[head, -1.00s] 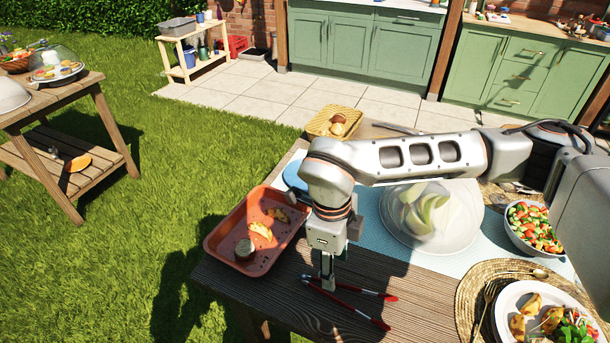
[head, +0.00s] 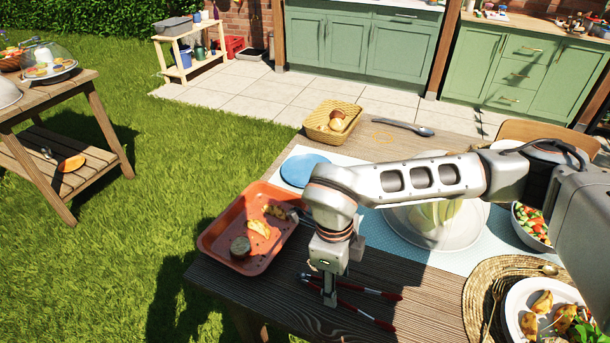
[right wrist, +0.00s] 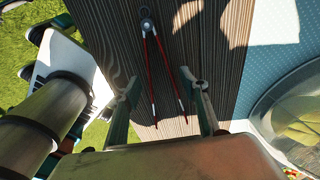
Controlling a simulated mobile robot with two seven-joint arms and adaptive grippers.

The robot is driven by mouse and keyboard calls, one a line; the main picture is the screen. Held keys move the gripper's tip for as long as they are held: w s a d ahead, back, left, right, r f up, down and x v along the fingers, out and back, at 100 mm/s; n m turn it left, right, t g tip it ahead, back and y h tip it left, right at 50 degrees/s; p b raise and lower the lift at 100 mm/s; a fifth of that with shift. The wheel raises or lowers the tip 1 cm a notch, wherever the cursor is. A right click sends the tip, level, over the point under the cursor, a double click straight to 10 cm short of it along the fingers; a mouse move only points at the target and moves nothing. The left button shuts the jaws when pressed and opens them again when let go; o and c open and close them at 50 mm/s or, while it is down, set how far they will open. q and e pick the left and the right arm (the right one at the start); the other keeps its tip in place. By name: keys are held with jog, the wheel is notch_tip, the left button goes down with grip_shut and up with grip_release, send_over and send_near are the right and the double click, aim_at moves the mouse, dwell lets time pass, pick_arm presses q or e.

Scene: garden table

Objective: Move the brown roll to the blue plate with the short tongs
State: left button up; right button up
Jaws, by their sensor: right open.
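The short tongs with red arms (head: 365,305) lie on the wooden table near its front left edge. My right gripper (head: 329,302) points down over them, open. In the right wrist view, the tongs (right wrist: 152,60) lie between the two spread fingers of the right gripper (right wrist: 163,92); whether the fingers touch them I cannot tell. A brown roll (head: 336,124) lies with a paler one in the yellow basket (head: 320,133) at the table's back left. The blue plate (head: 300,170) is flat on the table behind the orange tray, partly hidden by my right arm. My left gripper is out of view.
The orange tray (head: 210,238) left of my gripper holds potato wedges and a round brown piece. A clear dome (head: 405,228) stands on the blue mat, partly behind my arm. A long spoon (head: 400,126) lies at the back. A plate of food (head: 515,310) is at right.

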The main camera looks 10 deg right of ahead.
jog(key=shift+s+d+f, duration=0.1)
jog(key=shift+f, duration=0.85)
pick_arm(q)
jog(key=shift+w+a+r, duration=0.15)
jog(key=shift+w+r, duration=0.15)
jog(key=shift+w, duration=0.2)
pick_arm(e)
jog(key=shift+f, duration=0.15)
jog(key=c, duration=0.7)
pick_arm(q)
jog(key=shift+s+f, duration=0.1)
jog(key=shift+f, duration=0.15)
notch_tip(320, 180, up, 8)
jog(key=p, duration=0.6)
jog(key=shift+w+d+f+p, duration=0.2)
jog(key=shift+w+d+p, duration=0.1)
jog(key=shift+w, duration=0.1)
pick_arm(e)
notch_tip(320, 180, up, 12)
